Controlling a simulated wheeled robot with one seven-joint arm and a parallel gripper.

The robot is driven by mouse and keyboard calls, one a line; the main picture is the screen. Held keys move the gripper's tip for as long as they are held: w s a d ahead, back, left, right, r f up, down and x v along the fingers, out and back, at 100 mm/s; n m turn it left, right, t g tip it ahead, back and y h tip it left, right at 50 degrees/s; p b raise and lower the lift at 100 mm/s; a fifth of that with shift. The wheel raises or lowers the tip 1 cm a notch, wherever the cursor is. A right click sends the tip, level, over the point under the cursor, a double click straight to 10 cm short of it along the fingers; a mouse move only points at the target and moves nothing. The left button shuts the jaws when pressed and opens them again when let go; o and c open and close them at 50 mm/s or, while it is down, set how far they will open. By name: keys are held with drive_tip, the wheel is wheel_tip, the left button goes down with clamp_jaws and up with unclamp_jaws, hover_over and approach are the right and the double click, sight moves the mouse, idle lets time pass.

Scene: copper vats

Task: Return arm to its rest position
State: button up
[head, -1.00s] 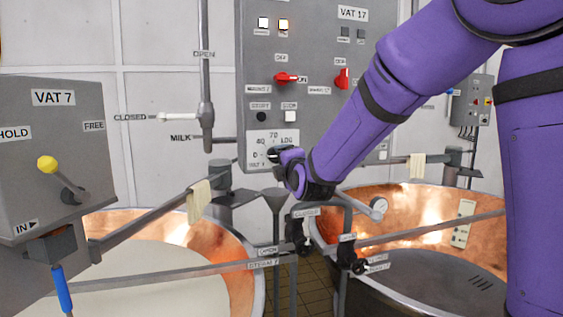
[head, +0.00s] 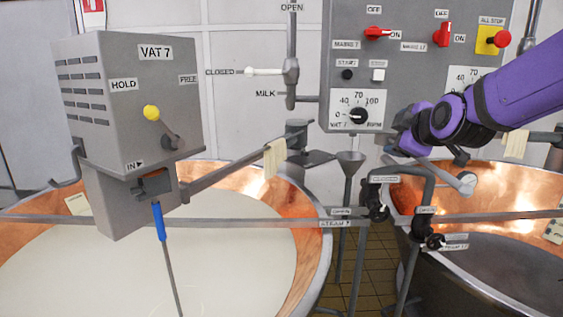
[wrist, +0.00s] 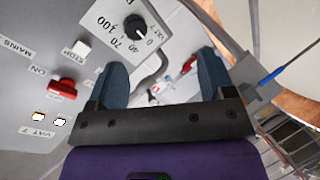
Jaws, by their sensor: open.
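My purple arm (head: 520,85) comes in from the right in the head view. Its end is in front of the lower part of the grey control panel (head: 345,35). My gripper (head: 398,142) is to the right of the black rpm dial (head: 358,116) and clear of it. In the wrist view my gripper (wrist: 163,70) shows two dark blue fingers spread apart with nothing held between them. The dial (wrist: 135,27) is beyond the left finger there. In the head view the fingers are small and partly hidden by the wrist.
The VAT 7 box (head: 135,105) with its yellow-knobbed lever (head: 152,113) stands at left over a milk-filled copper vat (head: 312,235). A second vat (head: 490,190) is below my arm. Pipes, a funnel (head: 350,158) and valves (head: 377,212) stand between the vats. Red switches (head: 377,33) are on the panel.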

drive_tip(key=s+d+f+m+g, duration=0.2)
drive_tip(key=s+m+g, duration=0.2)
drive_tip(key=s, duration=1)
drive_tip(key=s+d+f+m+g+h, duration=0.1)
drive_tip(key=s+m+g, duration=0.3)
drive_tip(key=s+m, duration=0.5)
drive_tip(key=s+d+f, duration=0.1)
drive_tip(key=s, duration=0.5)
drive_tip(key=shift+f+m+g, duration=0.15)
drive_tip(key=shift+m+g, duration=0.15)
drive_tip(key=shift+m, duration=0.1)
drive_tip(key=shift+c, duration=0.4)
